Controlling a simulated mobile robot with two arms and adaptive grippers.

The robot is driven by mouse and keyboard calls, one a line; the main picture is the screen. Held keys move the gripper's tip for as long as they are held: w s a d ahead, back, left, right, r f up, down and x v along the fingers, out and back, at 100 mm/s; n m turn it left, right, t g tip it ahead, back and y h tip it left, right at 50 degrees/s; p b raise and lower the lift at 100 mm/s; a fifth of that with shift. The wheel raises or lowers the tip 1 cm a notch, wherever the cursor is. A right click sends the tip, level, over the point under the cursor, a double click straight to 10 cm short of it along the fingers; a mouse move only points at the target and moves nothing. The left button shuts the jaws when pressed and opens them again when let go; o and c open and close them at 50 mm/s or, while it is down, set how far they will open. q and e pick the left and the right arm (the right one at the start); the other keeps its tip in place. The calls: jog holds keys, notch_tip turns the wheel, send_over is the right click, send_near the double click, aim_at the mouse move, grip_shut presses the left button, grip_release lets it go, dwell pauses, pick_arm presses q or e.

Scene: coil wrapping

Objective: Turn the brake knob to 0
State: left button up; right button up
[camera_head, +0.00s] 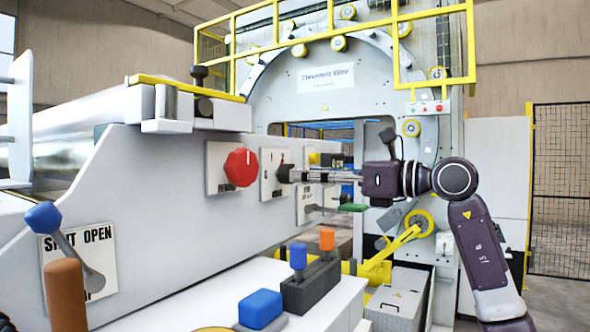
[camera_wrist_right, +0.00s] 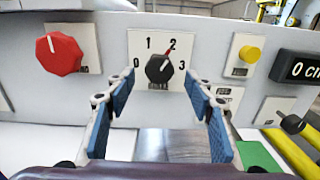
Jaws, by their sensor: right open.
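A black rotary knob (camera_wrist_right: 159,69) with a red pointer sits on a white plate (camera_wrist_right: 140,45) marked 0, 1, 2, 3. The pointer is at 2, up and slightly right. My right gripper (camera_wrist_right: 160,86) is open, its blue-padded fingers spread to the left and right of the knob, and holds nothing. In the head view my right gripper (camera_head: 292,176) reaches in from the right, its tips close to the knob (camera_head: 283,174). I cannot tell whether the tips touch the plate. My left gripper is not in view.
A red knob (camera_head: 241,168) is on the panel left of the black one. A yellow button (camera_wrist_right: 249,54) and a dark display (camera_wrist_right: 297,68) are to the right. Blue and orange levers (camera_head: 327,240) stand below on the white console. A blue-tipped lever (camera_head: 43,217) is at left.

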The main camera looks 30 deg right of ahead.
aim_at(285, 174)
jog(key=p+x, duration=0.1)
jog(key=x, duration=0.3)
jog(key=shift+w+a+f, duration=0.1)
jog(key=shift+a, duration=0.05)
jog(key=shift+c, duration=0.2)
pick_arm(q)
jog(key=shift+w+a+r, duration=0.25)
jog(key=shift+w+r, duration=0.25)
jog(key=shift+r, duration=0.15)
pick_arm(e)
jog(key=c, duration=1.1)
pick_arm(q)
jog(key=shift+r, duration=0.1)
pick_arm(e)
jog(key=shift+n, duration=0.4)
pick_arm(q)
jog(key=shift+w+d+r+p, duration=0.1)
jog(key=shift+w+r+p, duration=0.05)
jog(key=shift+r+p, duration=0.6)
pick_arm(e)
jog(key=shift+w+n, duration=0.15)
jog(key=shift+n, duration=11.45)
jog(key=shift+f, duration=0.15)
